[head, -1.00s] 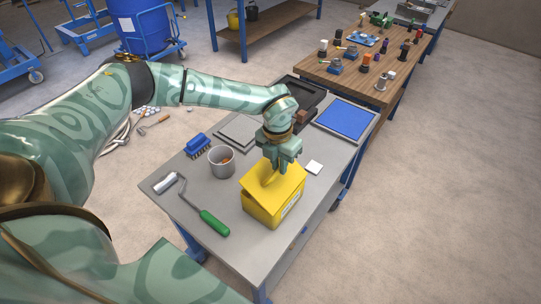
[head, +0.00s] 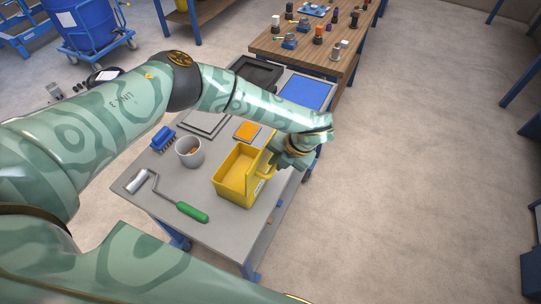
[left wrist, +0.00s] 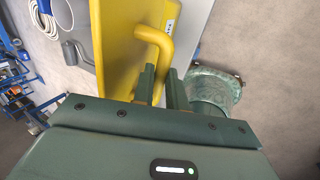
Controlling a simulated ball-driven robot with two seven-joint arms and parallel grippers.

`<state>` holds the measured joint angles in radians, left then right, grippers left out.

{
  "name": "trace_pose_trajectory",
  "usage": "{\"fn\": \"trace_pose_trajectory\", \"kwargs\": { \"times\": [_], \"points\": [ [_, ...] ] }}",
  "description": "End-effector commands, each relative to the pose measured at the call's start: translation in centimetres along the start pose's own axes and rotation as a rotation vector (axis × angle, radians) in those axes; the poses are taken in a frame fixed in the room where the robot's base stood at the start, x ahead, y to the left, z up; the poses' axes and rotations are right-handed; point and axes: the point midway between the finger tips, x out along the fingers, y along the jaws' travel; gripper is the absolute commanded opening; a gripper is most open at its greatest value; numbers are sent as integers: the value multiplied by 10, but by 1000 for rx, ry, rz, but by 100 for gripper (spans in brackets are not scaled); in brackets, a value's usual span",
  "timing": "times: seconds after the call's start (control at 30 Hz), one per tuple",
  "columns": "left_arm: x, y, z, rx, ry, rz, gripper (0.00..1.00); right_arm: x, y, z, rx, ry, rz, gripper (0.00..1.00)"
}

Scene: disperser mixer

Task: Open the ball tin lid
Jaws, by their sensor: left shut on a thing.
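The yellow ball tin (head: 232,187) stands on the grey table with its top open, and I see into its inside. Its yellow lid (left wrist: 115,45) is swung up at the tin's right side; in the head view my arm and gripper partly cover it. My left gripper (head: 276,161) is at the right of the tin. In the left wrist view its fingers (left wrist: 160,88) are shut on the lid's yellow bar handle (left wrist: 158,40). My right gripper is not in view.
A paint roller with green handle (head: 192,212), a grey cup (head: 189,153) and a blue brush (head: 163,137) lie left of the tin. An orange square (head: 247,131) and a blue mat (head: 302,90) are behind.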

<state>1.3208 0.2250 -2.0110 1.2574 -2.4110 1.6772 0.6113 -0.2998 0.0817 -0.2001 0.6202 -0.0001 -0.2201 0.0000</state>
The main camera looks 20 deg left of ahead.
Motion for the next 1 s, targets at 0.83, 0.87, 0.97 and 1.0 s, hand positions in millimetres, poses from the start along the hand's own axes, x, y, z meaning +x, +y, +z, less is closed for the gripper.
{"fn": "trace_pose_trajectory", "kwargs": {
  "times": [0.83,0.87,0.97,1.0],
  "points": [
    [10,-37,-4,13,6,299,0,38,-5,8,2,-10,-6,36],
    [10,-37,-4,13,6,299,0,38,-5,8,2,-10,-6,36],
    [10,-38,-4,13,6,298,0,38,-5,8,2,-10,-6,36],
    [10,-38,-4,13,6,297,0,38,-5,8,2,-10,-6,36]
  ]
}}
